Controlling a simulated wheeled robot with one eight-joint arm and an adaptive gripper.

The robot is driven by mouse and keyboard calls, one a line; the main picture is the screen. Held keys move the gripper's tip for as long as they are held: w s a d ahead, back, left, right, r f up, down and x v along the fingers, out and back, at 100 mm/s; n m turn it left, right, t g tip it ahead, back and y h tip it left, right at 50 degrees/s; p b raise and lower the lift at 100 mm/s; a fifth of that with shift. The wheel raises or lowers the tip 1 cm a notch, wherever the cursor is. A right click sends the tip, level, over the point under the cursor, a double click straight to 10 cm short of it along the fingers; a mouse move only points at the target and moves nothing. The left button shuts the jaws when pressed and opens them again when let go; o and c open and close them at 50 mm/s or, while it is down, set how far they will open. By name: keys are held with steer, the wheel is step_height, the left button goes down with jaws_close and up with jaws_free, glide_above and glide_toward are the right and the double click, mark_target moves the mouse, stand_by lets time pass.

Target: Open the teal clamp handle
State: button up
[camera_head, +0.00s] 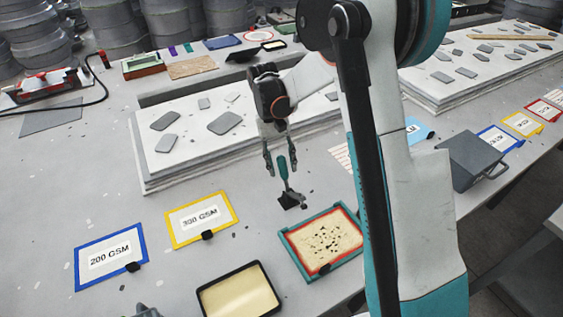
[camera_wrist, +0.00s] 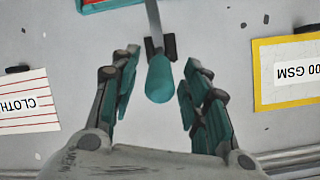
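The toggle clamp has a teal handle (camera_wrist: 160,80), a grey metal lever and a dark base (camera_head: 292,201) on the grey table. In the head view the teal handle (camera_head: 283,168) stands up from the base. My gripper (camera_head: 280,166) is above the clamp, fingers pointing down. In the wrist view my gripper (camera_wrist: 161,68) is open, with one finger on each side of the handle. Gaps show between the handle and both fingers, so it is not gripped.
A teal-framed tray (camera_head: 288,237) lies just right of the clamp. A yellow-framed 300 GSM card (camera_head: 172,235) and a blue-framed 200 GSM card (camera_head: 80,277) lie to the left. A black-rimmed tray (camera_head: 204,304) is in front. A pale slab (camera_head: 146,185) lies behind.

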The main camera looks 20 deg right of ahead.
steer(key=d+v, duration=0.1)
steer(key=v, duration=1)
steer(key=shift+a+r, duration=0.45)
steer(key=shift+a, duration=0.05)
steer(key=shift+w, duration=0.1)
